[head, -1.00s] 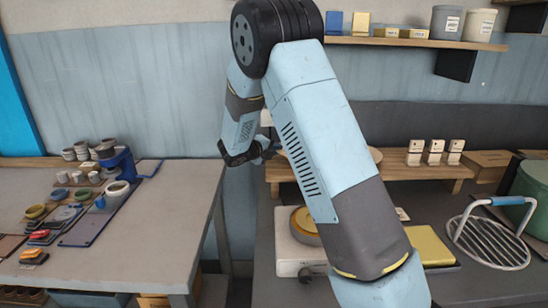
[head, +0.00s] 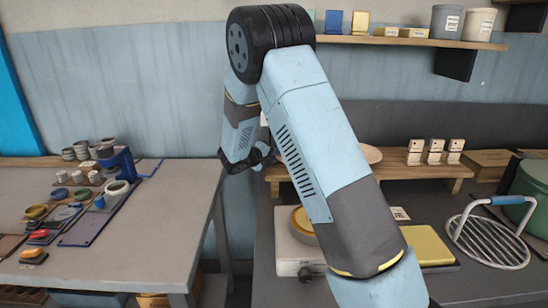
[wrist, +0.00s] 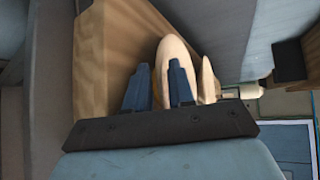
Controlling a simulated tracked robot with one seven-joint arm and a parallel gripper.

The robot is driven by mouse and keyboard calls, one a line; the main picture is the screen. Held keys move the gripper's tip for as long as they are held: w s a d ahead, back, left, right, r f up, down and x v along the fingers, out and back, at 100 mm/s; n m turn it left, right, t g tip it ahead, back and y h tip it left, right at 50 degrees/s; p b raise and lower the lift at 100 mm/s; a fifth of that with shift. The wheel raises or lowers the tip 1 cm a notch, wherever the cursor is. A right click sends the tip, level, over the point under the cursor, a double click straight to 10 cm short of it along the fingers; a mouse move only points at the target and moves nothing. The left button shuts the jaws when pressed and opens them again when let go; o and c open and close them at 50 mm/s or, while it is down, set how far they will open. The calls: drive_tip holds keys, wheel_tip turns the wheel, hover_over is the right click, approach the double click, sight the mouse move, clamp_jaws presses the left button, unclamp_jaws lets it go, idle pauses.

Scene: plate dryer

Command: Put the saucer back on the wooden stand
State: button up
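A cream saucer (head: 371,154) shows at the wooden stand (head: 402,167), partly hidden behind my arm. In the wrist view a pale disc-shaped piece (wrist: 172,50) lies past my fingertips, partly covered by the right finger. A second, narrower pale piece (wrist: 208,82) is to its right; I cannot tell which one is the task's saucer. A wooden surface (wrist: 112,45) fills the left there. My gripper (wrist: 158,75) has its two blue fingers apart with a gap between them, and nothing is clearly clamped. In the head view my gripper (head: 264,156) is at the stand's left end, partly hidden.
A scale-like white appliance with a yellow-topped round piece (head: 302,222), a yellow block (head: 428,246) and a wire rack (head: 490,240) stand on the dark counter. Small white blocks (head: 435,151) stand on the stand's right. The left table (head: 150,225) has a clear front right.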

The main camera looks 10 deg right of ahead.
drive_tip(key=v, duration=1.2)
drive_tip(key=s+d+r+m+g+y, duration=0.25)
drive_tip(key=s+d+r+m, duration=0.25)
drive_tip(key=s+d+m, duration=0.35)
drive_tip(key=s+d+r+m+g+y, duration=0.25)
drive_tip(key=s+d+r+m, duration=0.35)
drive_tip(key=s+m, duration=0.45)
drive_tip(key=s+a+r+m+t+y, duration=0.1)
drive_tip(key=s+r+m+y, duration=0.1)
drive_tip(key=s+m, duration=0.8)
drive_tip(key=s+a+r+m+t+y, duration=0.1)
drive_tip(key=s+m+y, duration=0.3)
drive_tip(key=s+m, duration=0.6)
drive_tip(key=shift+r+m+y, duration=0.3)
drive_tip(key=shift+r+m, duration=0.3)
drive_tip(key=shift+m, duration=0.1)
drive_tip(key=shift+o, duration=0.2)
